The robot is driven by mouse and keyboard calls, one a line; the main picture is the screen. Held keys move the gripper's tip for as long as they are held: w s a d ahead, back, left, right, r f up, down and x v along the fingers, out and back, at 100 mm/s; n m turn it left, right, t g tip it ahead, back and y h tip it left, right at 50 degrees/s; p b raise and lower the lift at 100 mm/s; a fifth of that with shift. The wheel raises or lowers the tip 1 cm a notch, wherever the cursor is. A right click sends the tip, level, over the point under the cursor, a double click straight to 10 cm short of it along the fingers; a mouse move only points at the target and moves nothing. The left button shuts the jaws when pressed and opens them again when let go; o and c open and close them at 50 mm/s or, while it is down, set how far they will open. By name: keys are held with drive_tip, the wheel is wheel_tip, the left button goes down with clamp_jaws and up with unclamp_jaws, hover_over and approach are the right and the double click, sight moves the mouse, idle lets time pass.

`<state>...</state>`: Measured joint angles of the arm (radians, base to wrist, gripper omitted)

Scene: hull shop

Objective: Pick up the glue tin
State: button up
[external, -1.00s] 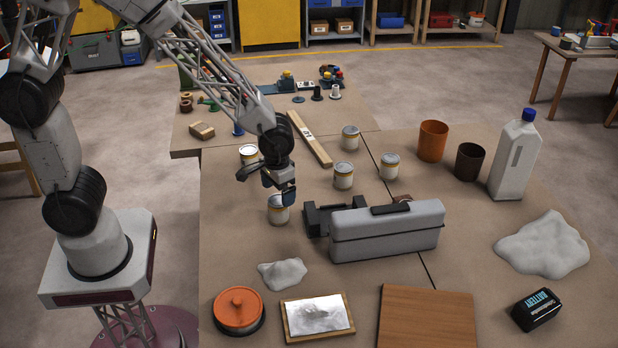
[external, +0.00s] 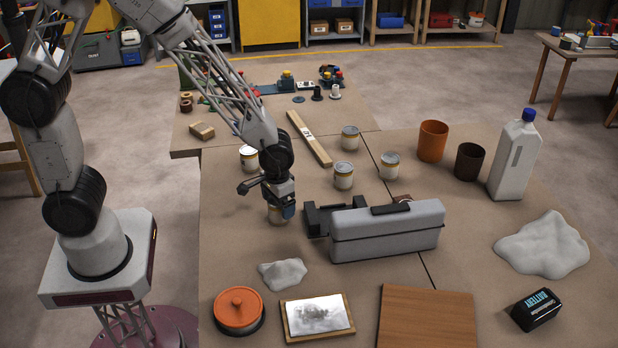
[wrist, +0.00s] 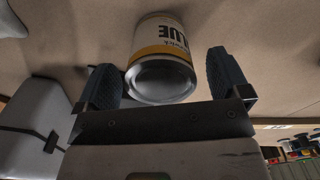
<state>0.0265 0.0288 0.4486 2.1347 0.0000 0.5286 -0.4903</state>
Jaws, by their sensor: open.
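The glue tin (external: 278,215) is white with a yellow band and stands upright on the near table, left of the grey toolbox. My gripper (external: 281,204) is right over it and hides its top in the external view. In the wrist view the tin (wrist: 163,38) shows the letters "LUE" and its grey metal end. The open fingers of my gripper (wrist: 162,70) stand one on each side of the tin, with a visible gap at the right finger. Whether the left finger touches it I cannot tell.
The grey toolbox (external: 385,232) is close on the right, with a dark vise-like object (external: 318,218) between. Similar tins stand behind, such as one (external: 343,176) and another (external: 249,157). A white lump (external: 283,273) and an orange-lidded pot (external: 239,309) lie in front.

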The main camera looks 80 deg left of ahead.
drive_tip(key=shift+f, duration=1.45)
drive_tip(key=c, duration=1.2)
